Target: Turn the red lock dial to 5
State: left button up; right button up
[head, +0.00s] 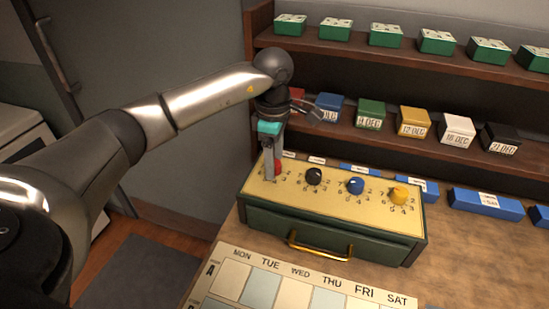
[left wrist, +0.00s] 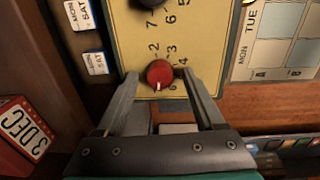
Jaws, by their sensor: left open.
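The red lock dial (left wrist: 159,74) sits on the yellow top plate of a green lock box (head: 332,229). In the head view the red dial (head: 278,168) is partly hidden by my left gripper (head: 270,167). In the left wrist view my left gripper (left wrist: 159,76) is open, with one fingertip on each side of the dial. I cannot tell whether the fingertips touch it. The dial's pale mark points toward the bottom of the wrist view, near the 6. My right gripper is not in view.
Black (head: 314,176), blue (head: 356,186) and yellow (head: 398,194) dials stand to the right on the box. A brass handle (head: 320,247) is on its front. A weekday chart (head: 296,290) lies in front. Shelves with dated boxes (head: 370,114) stand behind.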

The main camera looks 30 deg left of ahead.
pick_arm(q)
grip_shut()
dwell(0.6)
